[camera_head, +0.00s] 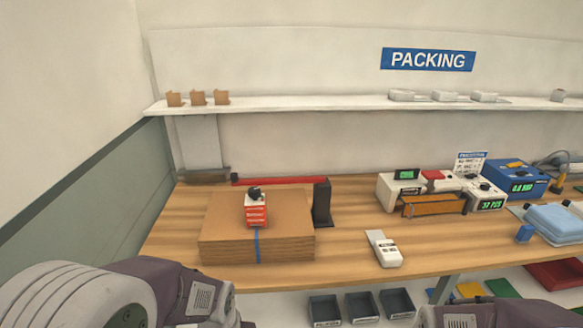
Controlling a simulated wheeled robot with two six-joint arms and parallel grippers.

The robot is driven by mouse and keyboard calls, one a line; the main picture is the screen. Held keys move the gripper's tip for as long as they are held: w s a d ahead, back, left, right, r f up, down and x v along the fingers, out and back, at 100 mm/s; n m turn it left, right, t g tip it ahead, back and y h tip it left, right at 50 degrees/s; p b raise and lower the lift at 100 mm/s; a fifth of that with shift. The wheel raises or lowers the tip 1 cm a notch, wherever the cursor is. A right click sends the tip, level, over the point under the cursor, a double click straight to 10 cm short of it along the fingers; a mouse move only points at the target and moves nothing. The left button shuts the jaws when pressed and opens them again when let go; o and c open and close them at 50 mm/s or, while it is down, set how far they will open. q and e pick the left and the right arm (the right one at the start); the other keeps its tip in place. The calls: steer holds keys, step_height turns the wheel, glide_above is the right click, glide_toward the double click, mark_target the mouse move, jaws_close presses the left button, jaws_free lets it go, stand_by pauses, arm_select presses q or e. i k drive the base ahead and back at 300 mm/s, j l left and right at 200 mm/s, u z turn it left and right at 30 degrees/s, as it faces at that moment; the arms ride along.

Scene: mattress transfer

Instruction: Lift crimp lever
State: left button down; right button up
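A long red bar (281,181) lies along the back of the wooden bench, behind a stack of cardboard. It looks lever-like, but I cannot tell for certain that it is the crimp lever. A dark grey block (204,176) sits at its left end, and a black upright piece (322,203) stands near its right end. Parts of my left arm show at the bottom left and of my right arm at the bottom right. Both grippers are outside the picture, and nothing is seen touching the bar.
A red and white box with a black top (256,210) stands on the flat cardboard stack (220,222). A white handheld device (384,248) lies on the bench (345,262). Instruments with green displays (400,188) and a blue unit (515,178) stand right. Dark bins (362,305) sit below.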

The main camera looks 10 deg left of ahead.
mark_target(234, 177)
steer(key=u, duration=0.4)
steer(key=i+u, duration=0.15)
steer(key=u, duration=0.3)
steer(key=l+u, duration=0.1)
steer(key=u, duration=0.3)
steer(key=i+l+u, duration=0.1)
steer(key=u, duration=0.35)
steer(key=l+u, duration=0.1)
steer(key=u, duration=0.3)
steer(key=i+l, duration=0.4)
steer(key=l, duration=0.15)
